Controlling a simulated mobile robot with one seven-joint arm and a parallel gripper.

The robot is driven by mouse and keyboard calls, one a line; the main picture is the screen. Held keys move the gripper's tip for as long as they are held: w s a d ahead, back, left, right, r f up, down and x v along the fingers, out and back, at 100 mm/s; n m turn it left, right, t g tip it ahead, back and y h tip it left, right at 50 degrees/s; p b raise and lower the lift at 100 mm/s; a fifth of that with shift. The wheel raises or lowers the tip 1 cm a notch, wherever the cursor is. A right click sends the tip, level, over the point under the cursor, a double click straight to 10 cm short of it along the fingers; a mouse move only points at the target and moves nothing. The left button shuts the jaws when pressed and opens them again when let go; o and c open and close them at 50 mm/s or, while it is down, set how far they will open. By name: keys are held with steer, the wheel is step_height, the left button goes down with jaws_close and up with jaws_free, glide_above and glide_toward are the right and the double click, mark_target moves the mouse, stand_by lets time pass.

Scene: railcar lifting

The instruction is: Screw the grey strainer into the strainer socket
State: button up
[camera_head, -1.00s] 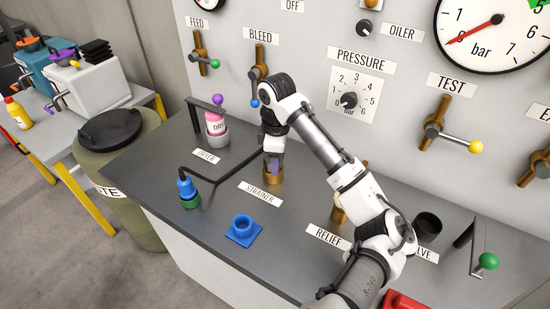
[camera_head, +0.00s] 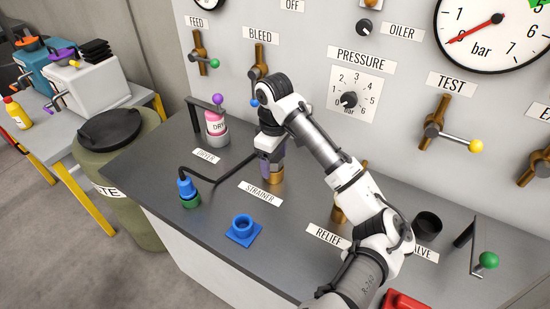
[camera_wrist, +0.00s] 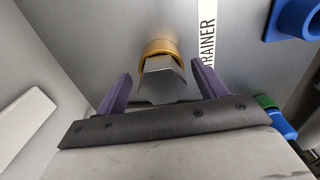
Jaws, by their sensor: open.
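The grey strainer (camera_wrist: 163,82) shows in the wrist view as a faceted grey body at the brass strainer socket (camera_wrist: 158,47), between my fingers. How deep it sits is not clear. In the head view the brass socket (camera_head: 277,179) stands on the bench behind the STRAINER label, and my gripper hides most of the strainer. My gripper (camera_head: 270,167) is just above the socket. In the wrist view its purple fingers (camera_wrist: 162,88) are open, one on each side of the strainer, with visible gaps.
A blue square-based fitting (camera_head: 243,230) stands in front of the STRAINER label.

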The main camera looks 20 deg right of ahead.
steer(key=shift+r, duration=0.1)
step_height(320, 180, up, 14)
steer(key=b, duration=0.1)
steer(key=shift+b, duration=0.4)
steer(key=shift+s+f, duration=0.1)
steer(key=shift+f, duration=0.15)
